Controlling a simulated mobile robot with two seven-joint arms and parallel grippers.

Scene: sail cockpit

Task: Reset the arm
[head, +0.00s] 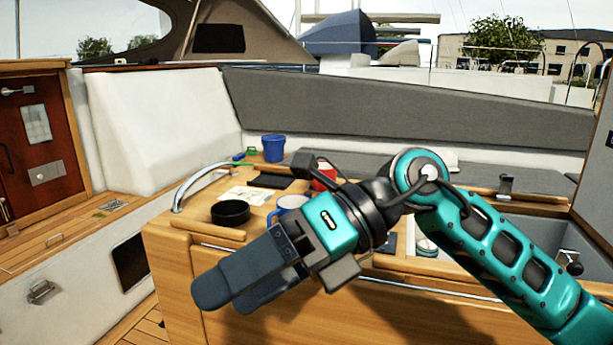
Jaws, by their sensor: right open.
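My right gripper (240,300) reaches in from the lower right on my teal arm (490,240). It hangs in the air in front of the wooden table (182,243), pointing down to the left. Its dark fingers are open and hold nothing. The gripper and wrist hide part of the table's top and front. My left gripper is not in view.
The table bears a black bowl (230,213), a blue cup (272,148), a red cup (324,179), a light blue mug (290,204) and a paper sheet (246,194). A metal rail (190,185) curves at its left edge. A sink (540,235) lies right.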

